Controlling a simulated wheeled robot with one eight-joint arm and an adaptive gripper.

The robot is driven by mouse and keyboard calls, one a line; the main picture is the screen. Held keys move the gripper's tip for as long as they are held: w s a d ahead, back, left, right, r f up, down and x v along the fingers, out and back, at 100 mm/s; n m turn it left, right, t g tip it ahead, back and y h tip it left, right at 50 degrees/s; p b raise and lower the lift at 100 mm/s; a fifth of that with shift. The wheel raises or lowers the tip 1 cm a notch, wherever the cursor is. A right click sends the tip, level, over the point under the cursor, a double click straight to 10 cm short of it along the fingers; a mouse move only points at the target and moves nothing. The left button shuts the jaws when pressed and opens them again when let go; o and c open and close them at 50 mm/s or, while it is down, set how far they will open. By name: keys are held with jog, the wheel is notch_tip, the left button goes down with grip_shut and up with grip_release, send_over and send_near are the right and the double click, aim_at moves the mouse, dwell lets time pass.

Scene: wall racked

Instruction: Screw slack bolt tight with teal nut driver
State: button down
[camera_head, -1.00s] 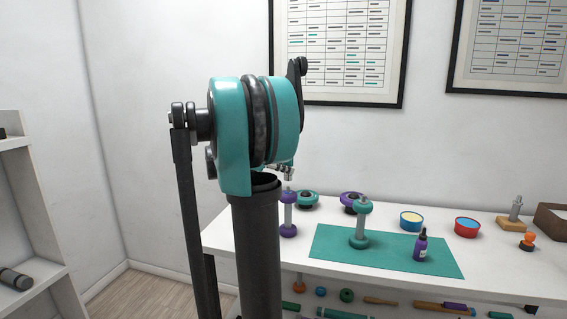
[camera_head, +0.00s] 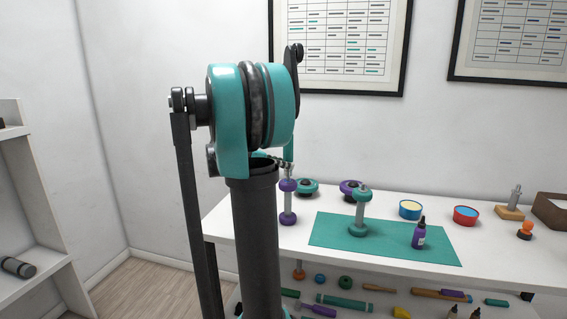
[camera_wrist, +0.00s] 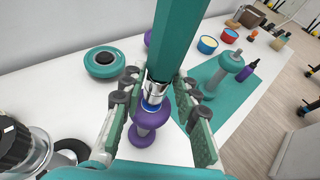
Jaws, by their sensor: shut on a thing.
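The teal nut driver (camera_wrist: 180,40) has a six-sided handle and a silver socket with a blue ring, and points down in the wrist view. Its teal handle also shows in the head view (camera_head: 290,151). My gripper (camera_wrist: 157,86) is shut on it; its pads flank the driver. Below the socket is a purple dumbbell-shaped piece (camera_head: 288,220), upright on the bench, which also shows in the wrist view (camera_wrist: 145,138). The socket is over the top of this piece. The bolt there is hidden, and I cannot tell whether the socket touches it.
A teal dumbbell-shaped piece (camera_head: 359,212) and a purple bottle (camera_head: 419,236) stand on a teal mat (camera_head: 330,240). A teal round thing (camera_wrist: 104,62) and a purple one (camera_head: 350,187) lie behind. Blue (camera_head: 410,210) and red (camera_head: 466,216) tubs are farther right. A wall is behind the bench.

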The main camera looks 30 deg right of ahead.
jog(key=shift+f, duration=0.2)
jog(key=shift+f, duration=0.35)
jog(key=shift+f, duration=0.45)
jog(key=c, duration=1.6)
grip_release()
jog(key=shift+c, duration=0.2)
grip_shut()
jog(key=shift+r, duration=0.1)
